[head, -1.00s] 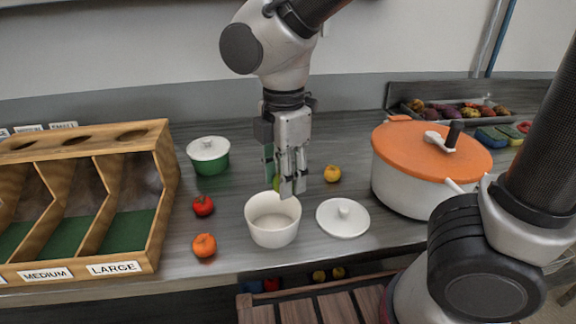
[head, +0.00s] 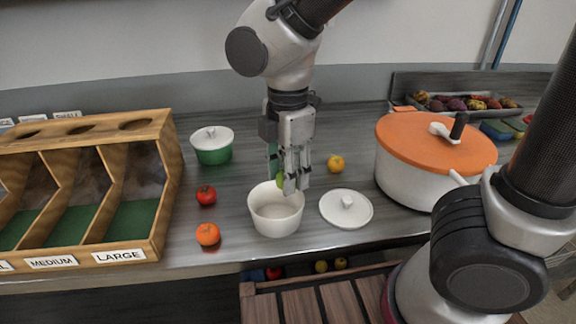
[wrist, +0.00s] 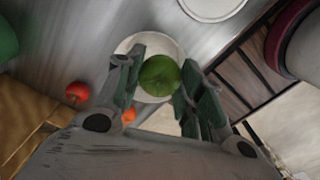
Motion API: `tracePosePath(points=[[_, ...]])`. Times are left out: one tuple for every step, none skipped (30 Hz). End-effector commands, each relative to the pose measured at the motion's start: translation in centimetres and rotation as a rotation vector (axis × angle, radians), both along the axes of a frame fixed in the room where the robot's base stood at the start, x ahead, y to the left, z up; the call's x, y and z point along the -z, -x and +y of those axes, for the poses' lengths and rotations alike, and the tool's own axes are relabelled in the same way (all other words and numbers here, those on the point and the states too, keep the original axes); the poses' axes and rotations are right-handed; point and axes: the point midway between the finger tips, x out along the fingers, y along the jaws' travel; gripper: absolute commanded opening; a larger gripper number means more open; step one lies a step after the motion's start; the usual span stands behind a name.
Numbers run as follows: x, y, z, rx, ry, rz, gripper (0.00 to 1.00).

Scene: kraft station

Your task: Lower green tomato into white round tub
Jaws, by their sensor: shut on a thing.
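The green tomato (wrist: 160,76) is held between the fingers of my gripper (wrist: 158,88) in the wrist view. In the head view it is mostly hidden behind my gripper (head: 291,182), with a green edge (head: 280,180) showing. The white round tub (head: 276,222) stands open on the counter just below and in front of the fingers. In the wrist view the tub (wrist: 132,43) lies behind the tomato, which overlaps its opening. The tomato appears above the tub's rim, toward its back side. The tub's inside looks empty where visible.
A white lid (head: 346,209) lies right of the tub. A red tomato (head: 206,195) and an orange one (head: 207,234) are to its left, a yellow one (head: 336,163) behind right. A green pot (head: 212,148), a large orange-lidded pot (head: 437,165) and a wooden sorter (head: 160,190) stand around.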

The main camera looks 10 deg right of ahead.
Motion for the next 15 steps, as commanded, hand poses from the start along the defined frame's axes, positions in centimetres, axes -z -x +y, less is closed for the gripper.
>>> tracePosePath(points=[[0.3,0.0,0.0,0.0,0.002,0.001,0.17],[0.5,0.0,0.0,0.0,0.001,0.001,0.17],[0.7,0.0,0.0,0.0,0.0,0.0,0.17],[0.8,0.0,0.0,0.0,0.0,0.0,0.17],[1.0,0.0,0.0,0.0,0.0,0.0,0.17],[1.2,0.0,0.0,0.0,0.001,0.001,0.17],[1.4,0.0,0.0,0.0,0.001,0.001,0.17],[1.5,0.0,0.0,0.0,0.0,0.001,0.17],[1.8,0.0,0.0,0.0,0.001,0.001,0.17],[2.0,0.0,0.0,0.0,0.001,0.001,0.17],[2.1,0.0,0.0,0.0,0.002,0.001,0.17],[2.3,0.0,0.0,0.0,0.002,0.001,0.17],[2.5,0.0,0.0,0.0,0.001,0.001,0.17],[2.7,0.0,0.0,0.0,0.0,0.0,0.17],[2.9,0.0,0.0,0.0,0.0,0.0,0.17]])
